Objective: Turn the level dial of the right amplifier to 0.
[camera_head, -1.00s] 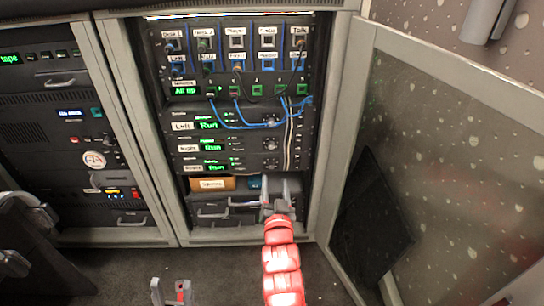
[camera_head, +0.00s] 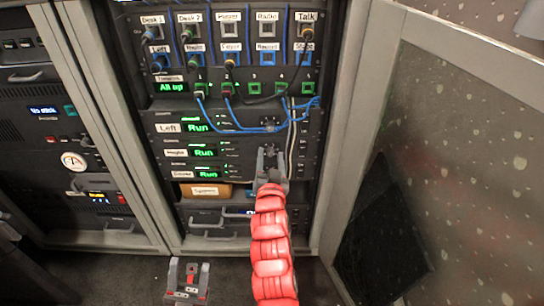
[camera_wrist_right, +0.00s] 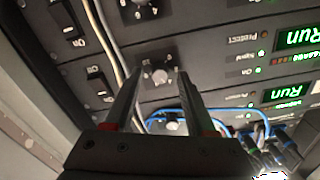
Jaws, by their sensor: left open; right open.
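Three stacked amplifiers with green "Run" displays sit in the middle rack. The top one is labelled Left (camera_head: 168,128). The middle one's label (camera_head: 175,153) is blurred and seems to read Right; the lowest label is hard to read. In the right wrist view, which is upside down, the middle amplifier's level dial (camera_wrist_right: 160,76) is a small round knob between and beyond my fingers. Its setting is too small to tell. My right gripper (camera_head: 270,150) is open in front of this dial, which it partly hides in the head view. My left gripper (camera_head: 188,268) is open and empty, low in front of the rack.
Rocker switches (camera_wrist_right: 99,87) stand beyond those cables. An open glass door (camera_head: 440,150) is at right. Drawers (camera_head: 205,220) lie below.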

